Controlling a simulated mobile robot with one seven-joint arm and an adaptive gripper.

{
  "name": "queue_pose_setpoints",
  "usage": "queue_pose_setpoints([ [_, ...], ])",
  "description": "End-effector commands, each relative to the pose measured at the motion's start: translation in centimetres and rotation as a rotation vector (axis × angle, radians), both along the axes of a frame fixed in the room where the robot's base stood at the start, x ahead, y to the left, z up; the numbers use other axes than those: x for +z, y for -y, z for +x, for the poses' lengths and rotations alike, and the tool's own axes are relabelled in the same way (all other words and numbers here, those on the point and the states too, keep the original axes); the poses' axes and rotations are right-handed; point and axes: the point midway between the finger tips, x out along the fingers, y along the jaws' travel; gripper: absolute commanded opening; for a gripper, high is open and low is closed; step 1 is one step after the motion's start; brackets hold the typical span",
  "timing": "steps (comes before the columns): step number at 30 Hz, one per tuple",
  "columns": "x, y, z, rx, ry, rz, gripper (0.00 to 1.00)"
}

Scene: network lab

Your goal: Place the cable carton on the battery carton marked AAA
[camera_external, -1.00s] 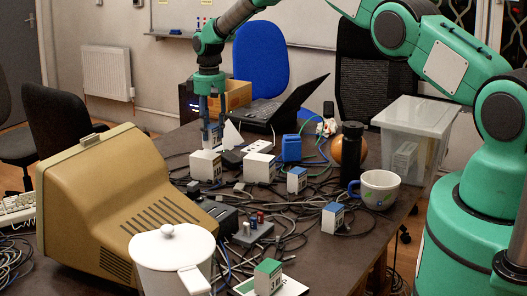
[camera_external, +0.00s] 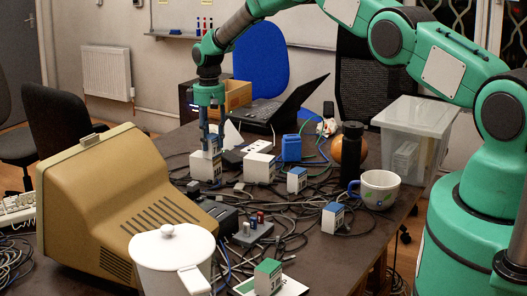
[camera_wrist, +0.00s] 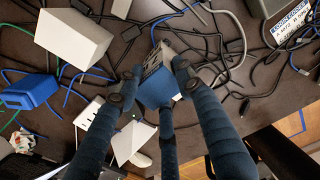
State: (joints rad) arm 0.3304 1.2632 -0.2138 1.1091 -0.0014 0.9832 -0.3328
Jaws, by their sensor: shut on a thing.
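My gripper (camera_external: 210,136) is shut on a small blue-topped carton with pale sides (camera_external: 212,146). It is upright directly above a larger white carton (camera_external: 206,169) on the table; I cannot tell whether they touch. In the wrist view, the fingers (camera_wrist: 152,82) grip the held carton (camera_wrist: 156,88) by its sides, and its blue face shows. The white carton beneath is hidden there. I cannot read an AAA mark or a cable label on any carton.
Another white carton (camera_external: 259,169) stands just right. Small blue-and-white cartons (camera_external: 297,181) and (camera_external: 333,218) stand farther right. A blue object (camera_external: 291,149), a laptop (camera_external: 280,105), a mug (camera_external: 379,189) and a black bottle (camera_external: 351,158) are nearby. Loose cables cover the table.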

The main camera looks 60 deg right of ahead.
Motion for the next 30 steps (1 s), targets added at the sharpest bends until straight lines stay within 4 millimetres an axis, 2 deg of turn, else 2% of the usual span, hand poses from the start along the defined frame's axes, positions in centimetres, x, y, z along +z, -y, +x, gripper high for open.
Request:
queue_pose_setpoints([
  [11, -0.28, 0.00, 0.03, 0.000, 0.001, 0.000, 0.07],
  [12, -0.27, 0.00, 0.01, 0.000, 0.000, 0.000, 0.43],
  [14, -0.24, 0.00, 0.00, 0.000, 0.000, 0.000, 0.55],
  [25, -0.12, 0.00, 0.01, 0.000, 0.000, 0.000, 0.56],
  [30, 0.57, 0.01, 0.04, 0.000, 0.001, 0.000, 0.56],
])
